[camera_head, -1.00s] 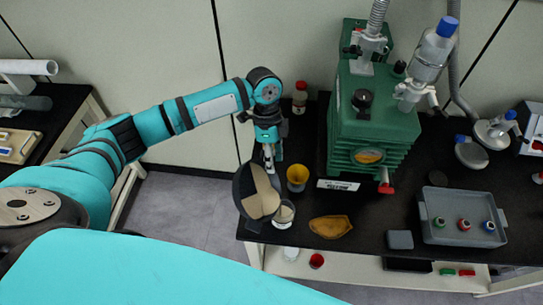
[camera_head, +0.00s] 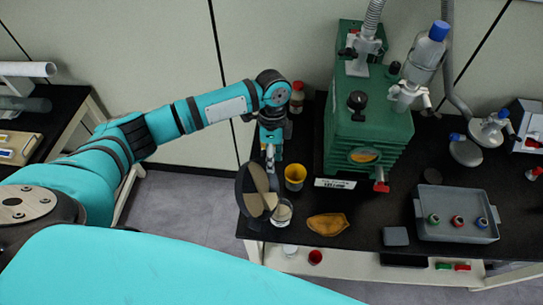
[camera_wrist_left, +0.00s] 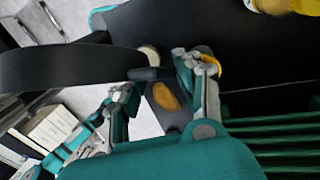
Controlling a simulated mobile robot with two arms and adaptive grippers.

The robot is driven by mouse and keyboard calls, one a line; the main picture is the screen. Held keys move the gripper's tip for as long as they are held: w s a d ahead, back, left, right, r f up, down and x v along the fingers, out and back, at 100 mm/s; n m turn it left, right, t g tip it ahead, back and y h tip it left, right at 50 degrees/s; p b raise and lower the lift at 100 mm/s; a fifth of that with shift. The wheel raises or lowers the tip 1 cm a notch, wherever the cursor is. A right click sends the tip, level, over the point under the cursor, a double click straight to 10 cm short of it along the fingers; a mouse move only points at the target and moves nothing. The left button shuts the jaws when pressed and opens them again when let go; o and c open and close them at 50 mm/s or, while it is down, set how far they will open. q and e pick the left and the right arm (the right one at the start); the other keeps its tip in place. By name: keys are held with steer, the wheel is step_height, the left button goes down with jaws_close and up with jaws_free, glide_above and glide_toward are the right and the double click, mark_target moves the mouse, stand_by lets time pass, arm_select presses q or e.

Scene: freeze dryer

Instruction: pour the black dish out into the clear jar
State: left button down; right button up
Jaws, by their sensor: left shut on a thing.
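My left gripper (camera_head: 268,152) is shut on the edge of the black dish (camera_head: 244,197) at the left front of the black bench. The dish is steeply tilted, its open side turned to the right, with pale beige powder (camera_head: 262,190) against its inside. The clear jar (camera_head: 282,214) stands just right of the dish's lower edge, with pale material visible in it. In the left wrist view the black dish (camera_wrist_left: 65,67) reaches left from between the fingers (camera_wrist_left: 155,80). My right gripper is not in view.
A yellow cup (camera_head: 295,177) stands close right of my gripper. An orange-brown piece (camera_head: 328,224) lies right of the jar. The green freeze dryer (camera_head: 365,140) stands behind. A grey tray (camera_head: 427,232) holds several small capped vials. A capped bottle (camera_head: 297,97) stands at the back.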

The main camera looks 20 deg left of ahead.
arm_select(q)
steer(key=shift+d+r+y+p, duration=0.15)
steer(key=shift+y+p, duration=0.15)
steer(key=shift+p, duration=0.15)
steer(key=shift+w+d+y, duration=0.1)
steer(key=shift+d+y, duration=0.1)
steer(key=shift+y, duration=0.1)
steer(key=shift+w+d+r+g+y+p, duration=0.1)
steer(key=shift+d+r+g+y+p, duration=0.15)
steer(key=shift+y+p, duration=0.2)
steer(key=shift+w+d+n+g+y+p, duration=0.15)
steer(key=shift+d+n+g+y+p, duration=0.25)
steer(key=shift+d+y, duration=0.45)
steer(key=shift+a+f+y, duration=0.1)
steer(key=shift+a+y, duration=0.1)
steer(key=shift+y, duration=0.1)
stand_by(1.5)
